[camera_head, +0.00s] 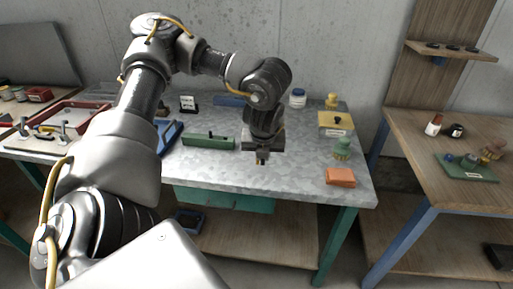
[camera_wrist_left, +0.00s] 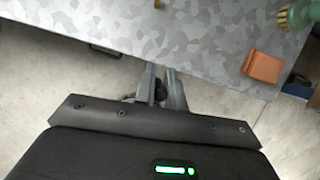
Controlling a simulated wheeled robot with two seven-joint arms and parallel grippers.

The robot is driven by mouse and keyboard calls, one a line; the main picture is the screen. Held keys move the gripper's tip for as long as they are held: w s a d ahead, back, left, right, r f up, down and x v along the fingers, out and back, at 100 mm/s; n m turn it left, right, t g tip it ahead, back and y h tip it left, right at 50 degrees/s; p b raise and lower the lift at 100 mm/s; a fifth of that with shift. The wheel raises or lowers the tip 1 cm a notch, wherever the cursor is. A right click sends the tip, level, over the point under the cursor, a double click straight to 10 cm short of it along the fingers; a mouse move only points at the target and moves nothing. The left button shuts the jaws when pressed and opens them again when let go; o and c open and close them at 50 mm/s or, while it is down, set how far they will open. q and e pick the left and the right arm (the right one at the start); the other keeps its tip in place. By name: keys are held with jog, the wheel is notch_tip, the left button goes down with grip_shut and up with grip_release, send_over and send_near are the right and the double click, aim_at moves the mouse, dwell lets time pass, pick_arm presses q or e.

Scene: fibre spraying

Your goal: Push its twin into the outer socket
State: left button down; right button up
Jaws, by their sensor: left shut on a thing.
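My left gripper (camera_head: 262,160) hangs, pointing down, over the front part of the grey work table. In the left wrist view its two fingers (camera_wrist_left: 162,88) are close together on a small dark piece (camera_wrist_left: 160,89), most of which is hidden between them. A long green block (camera_head: 208,142) lies on the table to the left of the gripper, with a small dark knob standing on its top. Its sockets are too small to make out. My right gripper is not in view.
An orange block (camera_head: 340,176) and a green-based brush (camera_head: 342,149) stand right of the gripper. A yellow box (camera_head: 336,122) and a white jar (camera_head: 297,98) are behind. Blue clamp-like parts (camera_head: 170,135) lie left.

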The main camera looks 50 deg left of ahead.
pick_arm(q)
jog(key=s+d+n+g+h, duration=0.1)
jog(key=d+n+g, duration=0.3)
jog(key=d+n, duration=0.5)
jog(key=s+d+r+n+g+h, duration=0.1)
jog(key=s+d+n+g+h, duration=0.1)
jog(key=d+n, duration=0.8)
jog(key=n+g, duration=0.1)
jog(key=n, duration=0.7)
jog(key=shift+d+r+g, duration=0.15)
jog(key=shift+d+g, duration=0.05)
jog(key=shift+g, duration=0.2)
jog(key=shift+d, duration=0.1)
